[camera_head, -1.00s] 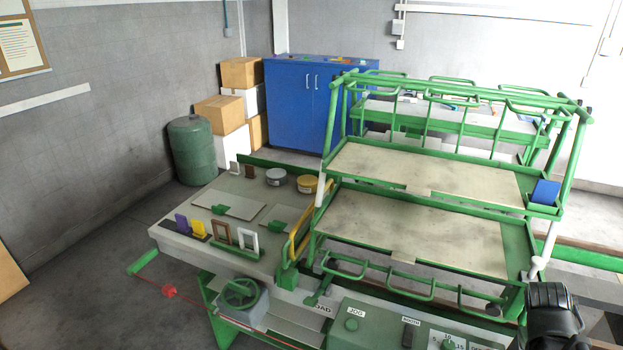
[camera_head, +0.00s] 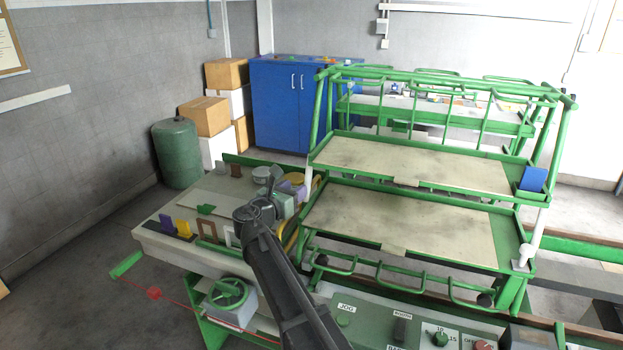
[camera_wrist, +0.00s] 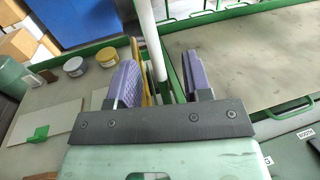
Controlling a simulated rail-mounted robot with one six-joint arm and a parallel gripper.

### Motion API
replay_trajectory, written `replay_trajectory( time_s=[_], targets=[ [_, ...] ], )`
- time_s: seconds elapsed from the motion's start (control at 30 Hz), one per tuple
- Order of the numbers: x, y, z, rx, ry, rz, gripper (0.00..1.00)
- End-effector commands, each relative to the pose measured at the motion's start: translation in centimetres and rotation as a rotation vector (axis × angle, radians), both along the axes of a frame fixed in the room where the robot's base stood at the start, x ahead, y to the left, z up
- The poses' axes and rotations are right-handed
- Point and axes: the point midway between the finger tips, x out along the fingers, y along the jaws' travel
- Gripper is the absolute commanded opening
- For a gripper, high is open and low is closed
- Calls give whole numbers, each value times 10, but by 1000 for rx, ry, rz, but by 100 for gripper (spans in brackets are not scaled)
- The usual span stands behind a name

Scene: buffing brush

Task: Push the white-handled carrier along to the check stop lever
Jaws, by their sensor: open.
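The carrier looks to be the green two-shelf frame (camera_head: 405,225), with a white upright handle (camera_head: 309,182) at its left end and another white post (camera_head: 541,235) at its right. My gripper (camera_wrist: 155,72) is open with two purple fingers. In the wrist view, the white handle (camera_wrist: 147,35) shows between the fingers, with no clear contact. In the head view, my gripper (camera_head: 290,185) is just left of the handle, partly hidden by my arm. A yellow bar (camera_wrist: 142,62) beside the left finger may be the stop lever; I cannot tell.
A grey table (camera_head: 165,222) at left holds small coloured plates, frames and tins. A control panel (camera_head: 385,325) lies in front of the carrier. A green handwheel (camera_head: 228,293) stands at the table's front. A blue cabinet (camera_head: 285,105) and boxes stand behind.

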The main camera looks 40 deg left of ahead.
Motion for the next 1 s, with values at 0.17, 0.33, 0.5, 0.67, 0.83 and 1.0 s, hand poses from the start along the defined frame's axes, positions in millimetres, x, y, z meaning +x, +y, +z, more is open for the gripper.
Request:
replay_trajectory(
  time_s=[0.17,0.33,0.5,0.67,0.83,1.0],
  targets=[
    [-10,15,2,-43,-22,40,45],
    [10,18,2,-40,-20,37,45],
    [51,23,2,-38,-19,35,45],
    [83,27,2,-38,-19,35,45],
    [98,28,2,-37,-19,36,45],
    [98,27,2,-37,-19,36,45]
  ],
)
